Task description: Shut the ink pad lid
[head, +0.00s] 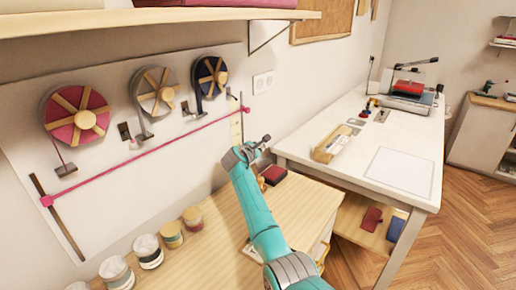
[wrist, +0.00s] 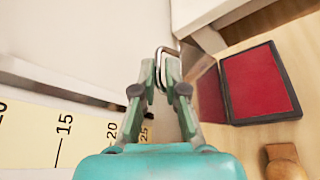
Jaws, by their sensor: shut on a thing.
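The ink pad (wrist: 258,82) shows in the wrist view as a red pad in a dark rectangular frame, its red face uncovered. In the head view the ink pad (head: 273,175) lies at the far end of the wooden bench. My gripper (wrist: 164,66) is shut on a thin metal loop (wrist: 160,51), which sticks up between the fingertips. The loop's lower part is hidden by the fingers. In the head view my gripper (head: 262,144) is just above and left of the ink pad, apart from it.
A wooden knob (wrist: 285,165) stands near the pad. A yellow ruler (wrist: 60,132) is on the wall at left. Several jars (head: 148,250) line the bench (head: 215,235). The white table (head: 345,112) rises beyond the pad, with a wooden tray (head: 332,143) on it.

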